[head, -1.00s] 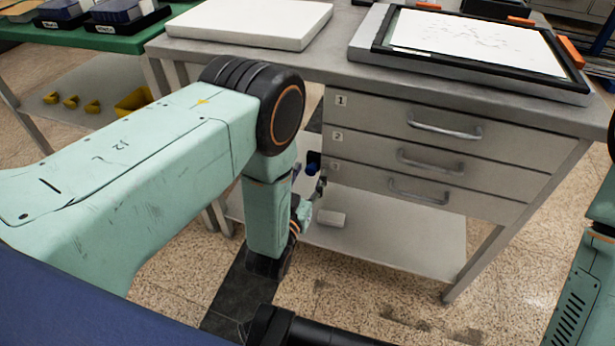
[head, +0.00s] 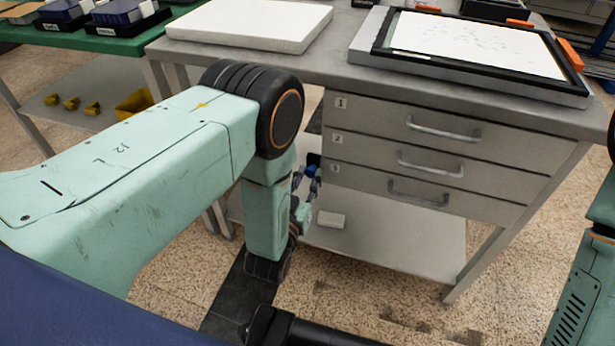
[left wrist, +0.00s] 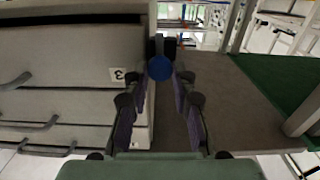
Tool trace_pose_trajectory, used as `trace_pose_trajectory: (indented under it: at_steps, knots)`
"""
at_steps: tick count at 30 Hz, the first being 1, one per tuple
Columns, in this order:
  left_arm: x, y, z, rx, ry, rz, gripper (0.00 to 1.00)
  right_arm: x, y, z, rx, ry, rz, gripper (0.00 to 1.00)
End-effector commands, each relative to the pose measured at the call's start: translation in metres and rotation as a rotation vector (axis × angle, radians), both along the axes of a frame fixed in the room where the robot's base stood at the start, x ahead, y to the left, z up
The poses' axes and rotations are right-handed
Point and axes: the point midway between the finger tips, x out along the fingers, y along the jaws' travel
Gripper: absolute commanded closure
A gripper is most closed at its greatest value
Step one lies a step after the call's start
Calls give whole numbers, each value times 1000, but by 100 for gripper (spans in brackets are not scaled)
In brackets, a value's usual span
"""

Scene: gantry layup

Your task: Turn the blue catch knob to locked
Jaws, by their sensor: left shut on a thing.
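The blue catch knob (head: 311,170) is on the left side of the drawer cabinet, beside the drawer marked 3. It also shows in the left wrist view (left wrist: 159,68), between the fingertips. My left gripper (head: 307,178) is at the knob, low beside the cabinet, partly hidden by my own forearm. In the left wrist view its fingers (left wrist: 160,72) reach forward on both sides of the knob and are shut on it. I cannot read whether the catch is locked. My right gripper is out of view; only part of my right arm shows at the right edge.
The workbench (head: 340,62) carries a white slab (head: 250,22) and a black-framed panel (head: 475,45). Its three drawers (head: 430,165) are shut. A white block (head: 331,219) lies on the lower shelf (head: 390,245). A green table (head: 85,40) stands at the left.

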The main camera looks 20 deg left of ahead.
Motion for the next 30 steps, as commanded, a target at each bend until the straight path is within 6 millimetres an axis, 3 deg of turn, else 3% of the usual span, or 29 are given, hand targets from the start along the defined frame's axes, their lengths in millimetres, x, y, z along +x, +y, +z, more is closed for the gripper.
trace_pose_trajectory:
  at_steps: [8,30]
  knots:
    - [-1,0,2,-183,9,0,100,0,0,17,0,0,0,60]
    - [-1,2,-1,-883,34,0,100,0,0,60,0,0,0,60]
